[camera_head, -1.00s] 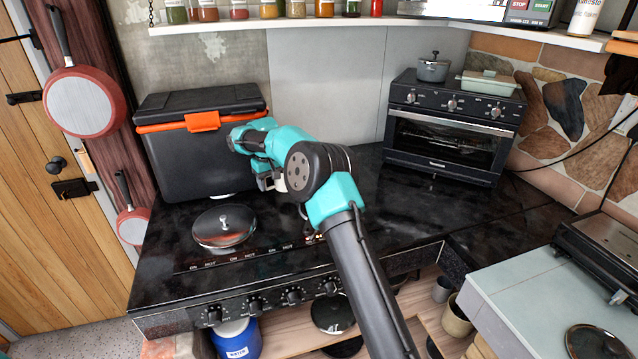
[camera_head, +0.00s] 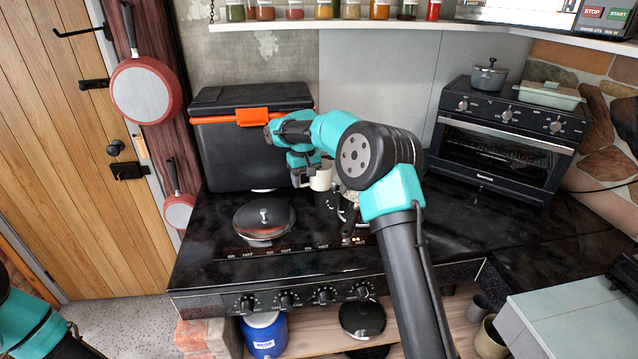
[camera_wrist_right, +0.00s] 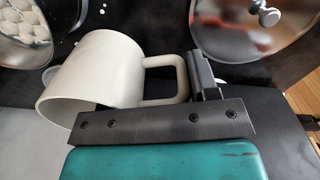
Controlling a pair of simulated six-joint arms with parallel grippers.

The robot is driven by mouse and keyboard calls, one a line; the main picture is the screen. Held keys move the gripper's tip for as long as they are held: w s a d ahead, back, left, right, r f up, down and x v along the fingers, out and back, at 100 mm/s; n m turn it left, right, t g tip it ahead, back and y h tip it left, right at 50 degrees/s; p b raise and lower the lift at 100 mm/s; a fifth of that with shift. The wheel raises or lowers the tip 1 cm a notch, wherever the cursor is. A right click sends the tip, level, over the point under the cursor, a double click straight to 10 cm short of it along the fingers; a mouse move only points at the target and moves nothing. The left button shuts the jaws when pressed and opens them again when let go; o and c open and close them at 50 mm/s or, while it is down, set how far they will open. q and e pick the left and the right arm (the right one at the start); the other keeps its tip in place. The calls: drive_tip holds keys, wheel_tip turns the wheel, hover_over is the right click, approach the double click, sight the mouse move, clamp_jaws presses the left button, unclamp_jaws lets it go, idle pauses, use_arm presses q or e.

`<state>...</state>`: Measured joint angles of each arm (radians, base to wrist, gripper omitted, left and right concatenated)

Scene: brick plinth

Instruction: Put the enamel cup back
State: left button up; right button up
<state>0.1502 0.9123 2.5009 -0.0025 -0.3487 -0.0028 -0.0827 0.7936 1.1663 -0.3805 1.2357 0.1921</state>
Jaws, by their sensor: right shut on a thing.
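The cream enamel cup (camera_head: 322,176) is above or on the black stovetop, in front of the right end of the cooler; I cannot tell whether it touches the surface. My right gripper (camera_head: 305,178) is shut on its handle. In the right wrist view the cup (camera_wrist_right: 92,72) lies tilted in the picture, mouth to the lower left, with its handle at the jaw (camera_wrist_right: 192,82). The far finger is mostly hidden. Of my left arm only links show at the lower left; its gripper is out of view.
A black cooler (camera_head: 245,160) with an orange latch stands behind. A lidded pan (camera_head: 264,219) sits front left of the cup. A pan with pale contents (camera_head: 349,208) is partly behind my right arm. A toaster oven (camera_head: 503,150) stands right. Stovetop right of my arm is clear.

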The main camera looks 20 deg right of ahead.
drive_tip(key=s+a+r, duration=0.4)
drive_tip(key=s, duration=0.5)
drive_tip(key=s+a+r, duration=0.3)
drive_tip(key=s+a, duration=0.1)
drive_tip(key=s, duration=0.5)
drive_tip(key=shift+s+a+r, duration=0.15)
drive_tip(key=shift+s+r, duration=0.1)
drive_tip(key=shift+r, duration=0.1)
